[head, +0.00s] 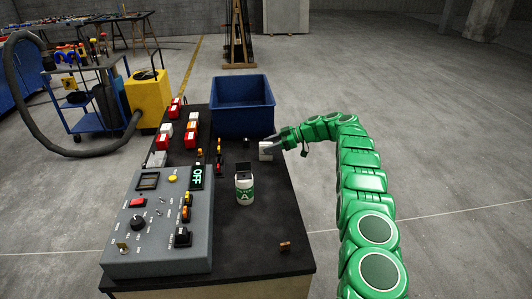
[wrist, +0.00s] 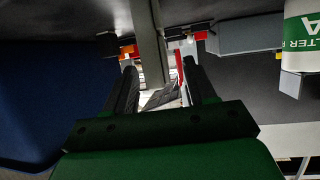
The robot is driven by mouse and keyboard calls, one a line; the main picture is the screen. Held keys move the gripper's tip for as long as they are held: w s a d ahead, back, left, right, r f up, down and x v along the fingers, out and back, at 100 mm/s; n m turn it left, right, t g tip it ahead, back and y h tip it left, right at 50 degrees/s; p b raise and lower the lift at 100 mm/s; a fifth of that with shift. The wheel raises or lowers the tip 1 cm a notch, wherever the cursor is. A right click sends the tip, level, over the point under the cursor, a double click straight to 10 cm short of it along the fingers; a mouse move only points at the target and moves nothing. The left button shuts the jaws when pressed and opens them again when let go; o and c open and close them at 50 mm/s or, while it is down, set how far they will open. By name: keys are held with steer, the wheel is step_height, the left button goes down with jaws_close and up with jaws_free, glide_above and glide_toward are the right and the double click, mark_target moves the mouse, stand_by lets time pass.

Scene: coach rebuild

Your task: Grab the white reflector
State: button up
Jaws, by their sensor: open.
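A small white block (head: 265,153), which may be the white reflector, is near the right edge of the black table (head: 262,215). My gripper (head: 270,143) reaches in from the right, with its fingers close by this block. In the wrist view my gripper (wrist: 160,67) is open. Pale white surfaces (wrist: 166,98) and a red strip (wrist: 180,66) show between the fingers; I cannot tell whether they touch. Other white pieces (head: 158,159) and red pieces (head: 191,140) lie in rows at the table's left.
A blue bin (head: 242,107) stands at the table's back. A white canister marked A (head: 244,190) stands mid-table, left of my arm. A grey control box (head: 155,230) reading OFF fills the front left. Open floor lies to the right.

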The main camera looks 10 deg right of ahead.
mark_target(262, 160)
steer(key=shift+x, duration=1.9)
steer(key=shift+r, duration=0.1)
jaws_close()
steer(key=shift+r, duration=0.15)
